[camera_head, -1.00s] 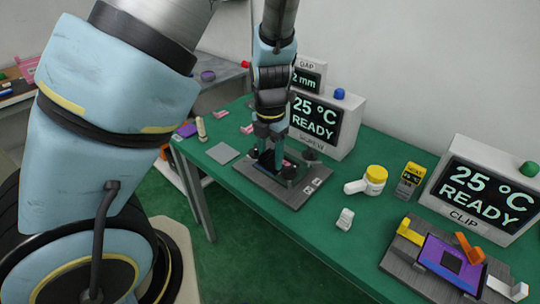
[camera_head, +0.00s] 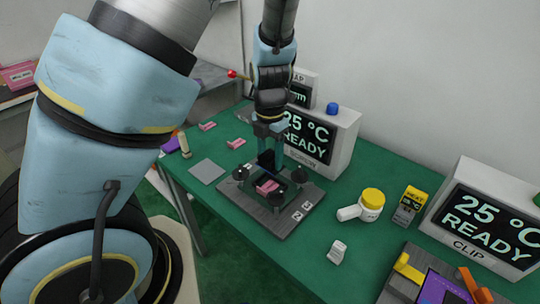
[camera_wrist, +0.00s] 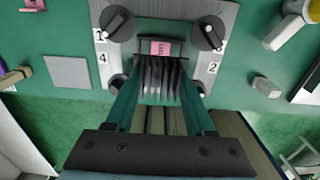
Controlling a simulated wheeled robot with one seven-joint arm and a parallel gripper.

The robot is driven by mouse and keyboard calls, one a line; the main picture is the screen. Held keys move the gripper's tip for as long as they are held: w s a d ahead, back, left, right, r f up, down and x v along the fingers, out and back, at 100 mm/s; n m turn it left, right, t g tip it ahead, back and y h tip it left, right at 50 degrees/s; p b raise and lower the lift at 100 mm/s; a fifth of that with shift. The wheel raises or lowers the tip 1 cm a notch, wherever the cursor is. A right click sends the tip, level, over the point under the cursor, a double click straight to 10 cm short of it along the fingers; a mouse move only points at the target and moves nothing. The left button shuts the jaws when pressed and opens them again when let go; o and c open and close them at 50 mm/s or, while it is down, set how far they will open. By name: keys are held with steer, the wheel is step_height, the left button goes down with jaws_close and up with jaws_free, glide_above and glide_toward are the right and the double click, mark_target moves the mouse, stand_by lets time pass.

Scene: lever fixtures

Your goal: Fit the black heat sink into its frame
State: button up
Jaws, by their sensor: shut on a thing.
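My gripper (camera_head: 269,152) is shut on the black finned heat sink (camera_head: 266,160), holding it above the grey fixture plate (camera_head: 285,221). In the wrist view the heat sink (camera_wrist: 160,82) sits between the two finger pads of my gripper (camera_wrist: 160,90), fins toward the camera. Below it in the head view is the frame with a pink block (camera_head: 267,187) at its middle, ringed by several black knobs (camera_head: 275,200). The wrist view shows a pink labelled patch (camera_wrist: 160,48) just beyond the heat sink. The heat sink appears clear of the frame; its exact alignment is hard to tell.
A SCREW display box (camera_head: 318,135) stands close behind the plate. A grey square (camera_head: 207,171) and pink pieces (camera_head: 237,143) lie left.

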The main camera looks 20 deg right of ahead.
steer(key=shift+r+p, duration=0.1)
steer(key=shift+p, duration=0.2)
steer(key=b, duration=0.4)
glide_above(270, 186)
steer(key=shift+f, duration=3.35)
steer(key=shift+f, duration=0.8)
steer(key=o, duration=1.3)
steer(key=shift+o, duration=0.2)
step_height(270, 186, up, 11)
steer(key=shift+f+p, duration=0.1)
steer(key=shift+p, duration=0.45)
steer(key=shift+a, duration=0.1)
